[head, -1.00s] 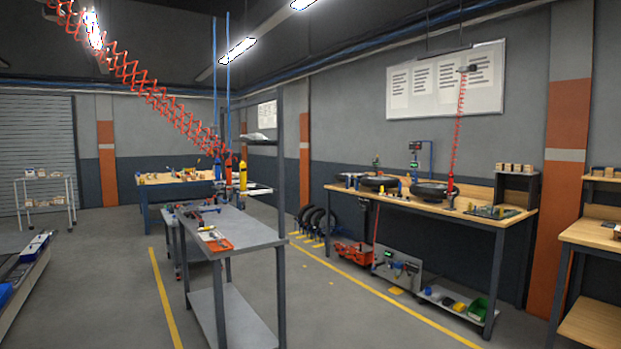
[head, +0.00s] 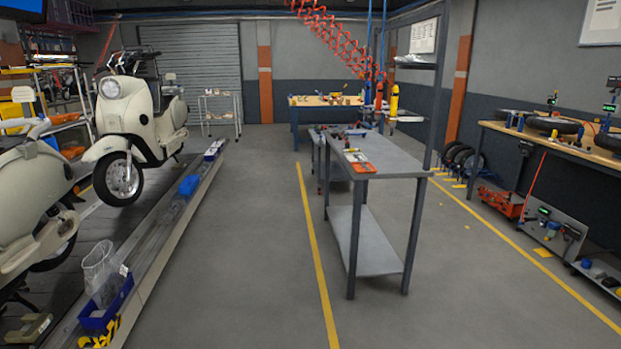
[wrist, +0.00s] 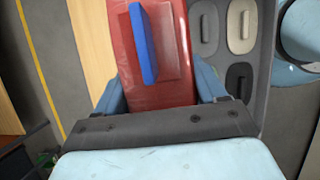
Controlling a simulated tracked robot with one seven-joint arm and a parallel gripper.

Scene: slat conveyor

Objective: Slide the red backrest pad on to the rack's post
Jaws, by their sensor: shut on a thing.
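The red backrest pad (wrist: 170,88) fills the top middle of the wrist view, with an upright blue strip (wrist: 142,45) on its face. My gripper (wrist: 160,85) is shut on the pad, one blue-grey finger along each side. The pad's far end runs out of the wrist view. In the head view neither my gripper nor the pad shows. A cream scooter (head: 145,125) stands on the slat conveyor at left, and part of another cream scooter (head: 30,195) is nearer at the left edge. I cannot make out the rack's post clearly.
Grey, beige and dark pads (wrist: 242,22) lie in a grey tray at right in the wrist view. A blue bin (head: 105,305) sits at the conveyor's edge. A grey metal bench (head: 385,160) stands mid-right. The floor between conveyor and bench is clear.

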